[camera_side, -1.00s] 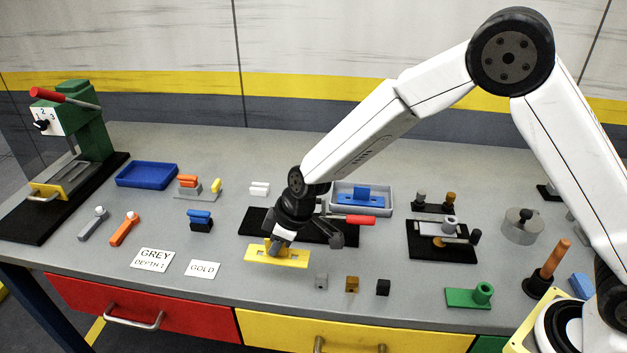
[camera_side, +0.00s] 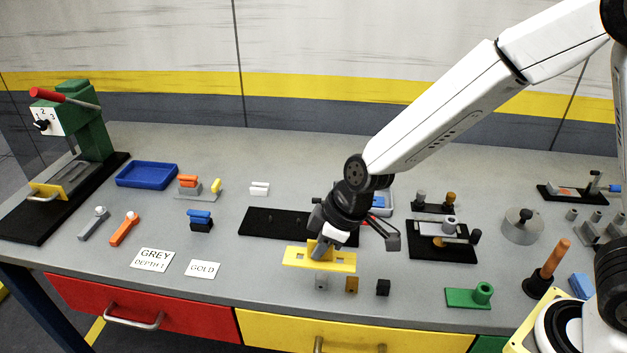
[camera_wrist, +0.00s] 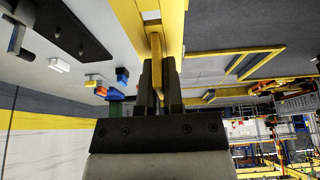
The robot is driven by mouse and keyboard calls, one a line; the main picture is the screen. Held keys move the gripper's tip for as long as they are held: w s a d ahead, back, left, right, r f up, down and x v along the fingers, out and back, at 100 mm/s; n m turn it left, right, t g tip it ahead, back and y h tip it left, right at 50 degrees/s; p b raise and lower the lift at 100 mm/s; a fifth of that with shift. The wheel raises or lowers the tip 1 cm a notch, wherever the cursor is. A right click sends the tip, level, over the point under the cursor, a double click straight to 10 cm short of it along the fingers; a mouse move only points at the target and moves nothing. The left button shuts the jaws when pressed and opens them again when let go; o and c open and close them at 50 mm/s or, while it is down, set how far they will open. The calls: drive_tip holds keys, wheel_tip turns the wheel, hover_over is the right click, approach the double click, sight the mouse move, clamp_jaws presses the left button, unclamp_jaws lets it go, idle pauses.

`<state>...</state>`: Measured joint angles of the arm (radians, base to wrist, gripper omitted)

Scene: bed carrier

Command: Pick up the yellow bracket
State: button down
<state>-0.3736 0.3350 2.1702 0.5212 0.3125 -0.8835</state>
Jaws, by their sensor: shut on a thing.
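The yellow bracket (camera_side: 300,258) is a flat plate with slots and a raised middle tab. In the side view it hangs level above the front part of the bench, in front of the black base plate. My gripper (camera_side: 322,246) is shut on the bracket's tab from above. In the wrist view the two dark fingers of my gripper (camera_wrist: 158,78) clasp the tab, and the yellow bracket (camera_wrist: 133,18) extends beyond them. The bracket's middle is partly hidden by the fingers in the side view.
Grey, brown and black small blocks (camera_side: 352,286) stand just below the bracket in the picture. A black base plate (camera_side: 270,222) lies behind it. A black fixture (camera_side: 440,243) and a green part (camera_side: 470,297) are to the right. Paper labels (camera_side: 203,269) lie left, with clear bench between.

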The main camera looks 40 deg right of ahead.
idle(0.7)
drive_tip(key=w+d+f, duration=0.1)
drive_tip(key=w+d, duration=0.2)
drive_tip(key=w, duration=0.8)
drive_tip(key=w+d+f, duration=0.2)
drive_tip(key=w+d, duration=0.1)
drive_tip(key=w, duration=0.9)
drive_tip(key=shift+d, duration=0.3)
drive_tip(key=shift+f, duration=2.8)
drive_tip(key=shift+f, duration=1.45)
